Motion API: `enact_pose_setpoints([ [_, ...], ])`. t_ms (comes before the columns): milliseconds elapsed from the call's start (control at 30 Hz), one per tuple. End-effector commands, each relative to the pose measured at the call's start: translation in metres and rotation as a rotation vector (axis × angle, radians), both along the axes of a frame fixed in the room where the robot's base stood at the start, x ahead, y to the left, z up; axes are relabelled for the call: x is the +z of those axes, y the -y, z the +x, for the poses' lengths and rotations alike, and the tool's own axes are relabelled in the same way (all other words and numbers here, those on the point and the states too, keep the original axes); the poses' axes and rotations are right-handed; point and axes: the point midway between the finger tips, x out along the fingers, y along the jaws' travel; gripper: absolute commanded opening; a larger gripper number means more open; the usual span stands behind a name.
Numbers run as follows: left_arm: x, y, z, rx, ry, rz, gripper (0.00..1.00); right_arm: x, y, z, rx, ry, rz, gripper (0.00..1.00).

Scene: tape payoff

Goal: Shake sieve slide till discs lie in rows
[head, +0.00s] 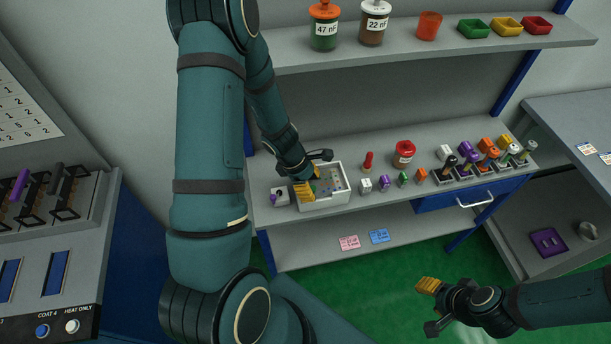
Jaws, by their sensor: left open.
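A white open-topped box (345,199) stands on the bench's left part, with a greyish inside and small coloured spots that may be the discs. I cannot make out a separate sieve slide or any rows. My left gripper (310,184) reaches down from above at the box's left side. Its yellow fingers are apart, over or inside the box's left end, and hide that part. Whether they touch the box is unclear. My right gripper (427,286) is low at the right, over the green floor, far from the box; its finger gap is not clear.
A small grey block with a purple part (280,197) sits close left of the box. A red bottle (368,161), a red-lidded jar (404,153) and several small coloured blocks stand to the right. A shelf (450,45) with jars and bins overhangs behind.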

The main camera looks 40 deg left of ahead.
Motion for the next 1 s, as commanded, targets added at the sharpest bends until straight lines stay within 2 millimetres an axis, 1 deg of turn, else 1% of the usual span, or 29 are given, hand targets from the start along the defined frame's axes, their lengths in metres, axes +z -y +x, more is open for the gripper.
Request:
enact_pose_setpoints([
  [167, 0.026, -0.009, -0.003, -0.001, 0.006, 0.003, 0.52, 0.000, 0.000, 0.000, 0.000, 0.000, 0.000, 0.47],
  [400, 0.072, -0.026, -0.012, 0.000, 0.006, 0.002, 0.52, 0.000, 0.000, 0.000, 0.000, 0.000, 0.000, 0.47],
  [600, 0.098, -0.036, -0.018, 0.001, 0.004, 0.001, 0.52, 0.000, 0.000, 0.000, 0.000, 0.000, 0.000, 0.47],
  [733, 0.105, -0.039, -0.020, 0.001, 0.002, 0.001, 0.52, 0.000, 0.000, 0.000, 0.000, 0.000, 0.000, 0.47],
  [1000, 0.107, -0.040, -0.021, 0.001, 0.000, 0.001, 0.52, 0.000, 0.000, 0.000, 0.000, 0.000, 0.000, 0.47],
])
